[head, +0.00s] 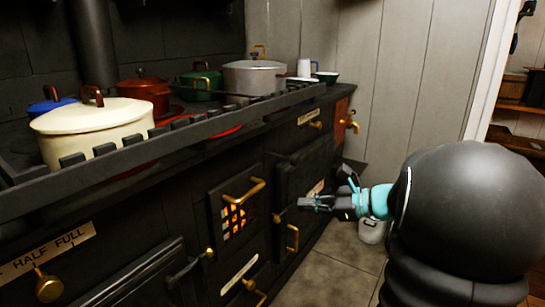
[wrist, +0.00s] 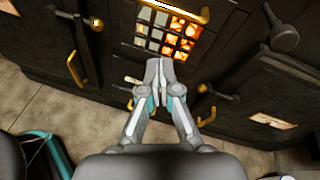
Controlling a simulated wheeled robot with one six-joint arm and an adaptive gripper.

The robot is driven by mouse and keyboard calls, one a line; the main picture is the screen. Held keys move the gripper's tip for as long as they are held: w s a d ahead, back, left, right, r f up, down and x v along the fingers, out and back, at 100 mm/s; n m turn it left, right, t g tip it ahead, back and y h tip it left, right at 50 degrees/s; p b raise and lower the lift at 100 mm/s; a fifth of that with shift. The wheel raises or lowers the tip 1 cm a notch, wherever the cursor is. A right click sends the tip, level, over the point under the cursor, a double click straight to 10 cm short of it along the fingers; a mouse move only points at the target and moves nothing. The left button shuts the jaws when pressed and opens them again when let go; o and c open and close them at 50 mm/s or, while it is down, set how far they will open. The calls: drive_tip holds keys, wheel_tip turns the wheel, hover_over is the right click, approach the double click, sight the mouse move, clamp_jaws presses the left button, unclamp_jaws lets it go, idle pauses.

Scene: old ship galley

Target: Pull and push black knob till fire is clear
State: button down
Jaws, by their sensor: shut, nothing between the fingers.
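The black iron stove (head: 265,165) fills the left and middle of the head view. Its grate (head: 236,220) glows orange; in the wrist view the grate (wrist: 168,30) shows orange at its right and dark or grey squares at its left. A dark rounded knob (wrist: 285,38) is at the upper right of the wrist view; I cannot tell it apart in the head view. My gripper (head: 318,203) is in front of the stove, right of the grate. In the wrist view my gripper (wrist: 159,68) has its fingertips together, empty, just below the grate. I see no contact with the knob.
A brass handle (head: 243,190) crosses the grate's top, and another brass handle (head: 293,238) is lower right. Pots, including a cream pot (head: 92,128) and a grey pot (head: 254,78), stand on the stovetop behind a rail.

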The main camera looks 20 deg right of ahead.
sight(296, 163)
drive_tip(key=w+d+r+m+t+h+p, duration=0.1)
drive_tip(key=d+m+t, duration=0.2)
drive_tip(key=d, duration=0.3)
drive_tip(key=w+d+r+m+t, duration=0.2)
drive_tip(key=d+m, duration=0.1)
drive_tip(key=d, duration=0.4)
drive_tip(key=p+x, duration=0.1)
drive_tip(key=x, duration=1.2)
drive_tip(key=shift+w+a, duration=0.3)
